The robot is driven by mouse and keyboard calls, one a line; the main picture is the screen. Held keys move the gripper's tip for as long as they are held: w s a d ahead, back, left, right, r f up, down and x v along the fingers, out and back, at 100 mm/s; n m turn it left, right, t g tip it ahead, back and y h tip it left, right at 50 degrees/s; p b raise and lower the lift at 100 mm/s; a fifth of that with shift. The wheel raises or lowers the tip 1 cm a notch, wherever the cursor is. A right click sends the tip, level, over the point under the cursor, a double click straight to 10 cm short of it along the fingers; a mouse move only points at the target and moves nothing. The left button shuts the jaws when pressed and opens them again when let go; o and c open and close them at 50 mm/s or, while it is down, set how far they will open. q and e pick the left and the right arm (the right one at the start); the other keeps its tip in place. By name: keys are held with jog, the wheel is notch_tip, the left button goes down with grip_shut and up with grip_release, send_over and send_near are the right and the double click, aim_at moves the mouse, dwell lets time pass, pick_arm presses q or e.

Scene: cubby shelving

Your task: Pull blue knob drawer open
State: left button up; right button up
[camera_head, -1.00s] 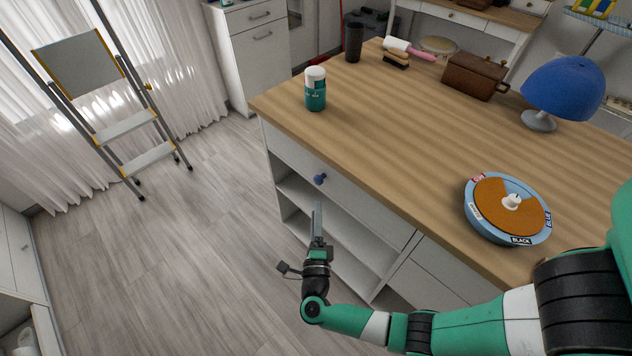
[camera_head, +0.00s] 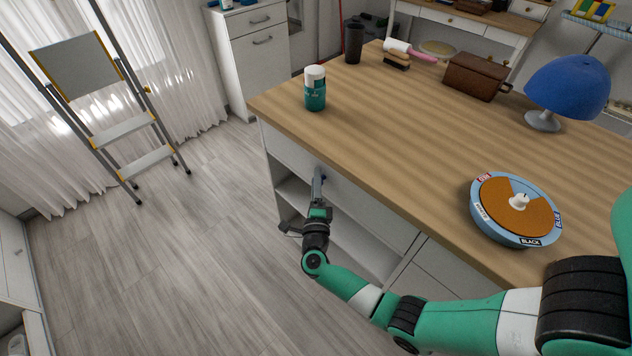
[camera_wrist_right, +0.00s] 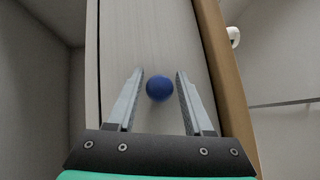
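The blue knob (camera_wrist_right: 159,88) sits on the front of a pale drawer (camera_wrist_right: 140,40) in the right wrist view. The same drawer front (camera_head: 350,195) shows under the wooden counter top in the head view and looks closed. My right gripper (camera_head: 318,178) is at the drawer front, and its fingers mostly hide the knob there. In the right wrist view, my right gripper (camera_wrist_right: 159,84) is open, with one finger on each side of the knob and a gap to both. My left gripper is not in view.
The counter top (camera_head: 400,140) holds a green jar (camera_head: 315,90), a round color dial (camera_head: 515,207) and a blue lamp (camera_head: 568,85). An open cubby (camera_head: 355,240) lies below the drawer. The floor to the left is clear up to the step ladder (camera_head: 130,130).

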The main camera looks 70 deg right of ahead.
grip_shut()
dwell(1.1)
